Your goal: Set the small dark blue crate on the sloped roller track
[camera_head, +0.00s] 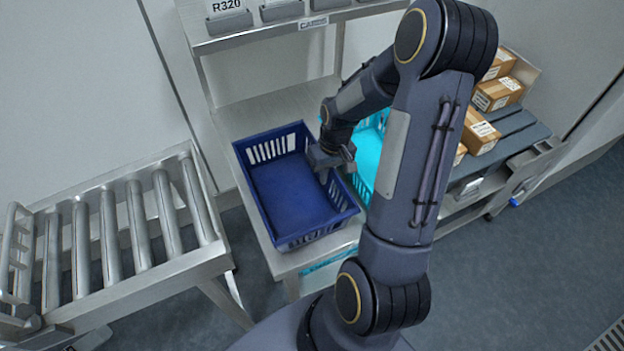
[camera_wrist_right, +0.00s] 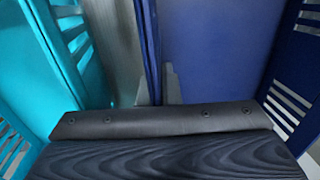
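The small dark blue crate (camera_head: 337,219) stands upright and empty on a metal shelf table in the head view. My right gripper (camera_head: 326,174) is at its right wall. In the right wrist view the wall of the dark blue crate (camera_wrist_right: 150,40) runs between the two fingers (camera_wrist_right: 158,92), which sit close together on it; the fingertips are partly hidden. The sloped roller track (camera_head: 122,290), with several steel rollers, is at the left, apart from the crate. My left gripper is not in view.
A turquoise crate (camera_head: 366,162) stands close to the right of the blue one and also shows in the wrist view (camera_wrist_right: 92,70). A metal shelf (camera_head: 270,32) hangs above behind. Cardboard boxes (camera_head: 497,92) are at the right. The rollers are bare.

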